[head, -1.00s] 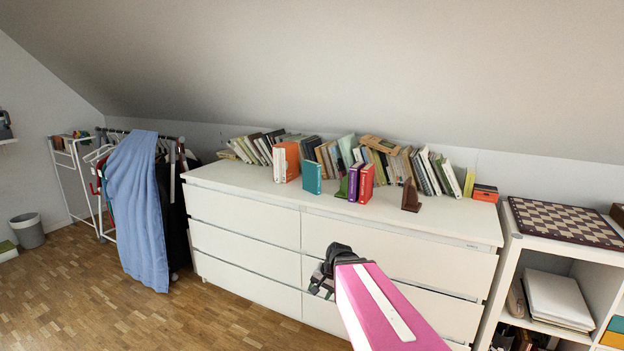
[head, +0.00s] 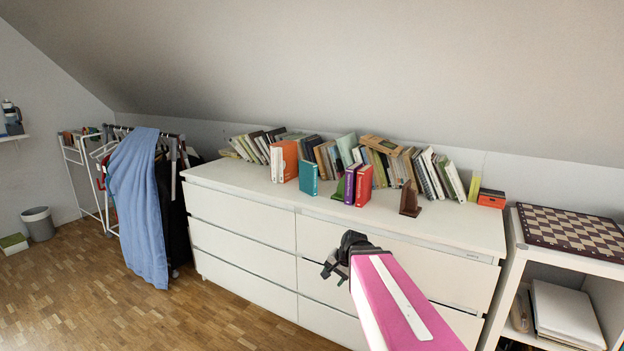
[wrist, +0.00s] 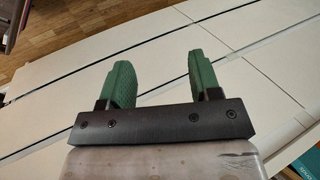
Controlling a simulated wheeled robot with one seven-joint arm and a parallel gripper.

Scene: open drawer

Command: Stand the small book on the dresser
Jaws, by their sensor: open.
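The white dresser (head: 240,235) stands along the wall with its drawers closed. On its top, a small teal book (head: 308,177) stands upright near the front, apart from the others. A purple book (head: 350,183) and a red book (head: 364,186) stand side by side to its right. An orange book (head: 287,161) stands to its left. I cannot tell which one is the task's small book. My gripper (head: 334,268) is in front of the drawer fronts, below the dresser top. In the wrist view, its green fingers (wrist: 158,75) are apart with nothing between them.
A long row of leaning books (head: 400,165) fills the back of the dresser top, with a brown bookend (head: 409,200) at the front. The top is clear at the left front and right front. A shelf with a chessboard (head: 570,232) stands right; a clothes rack with a blue cloth (head: 140,210) stands left.

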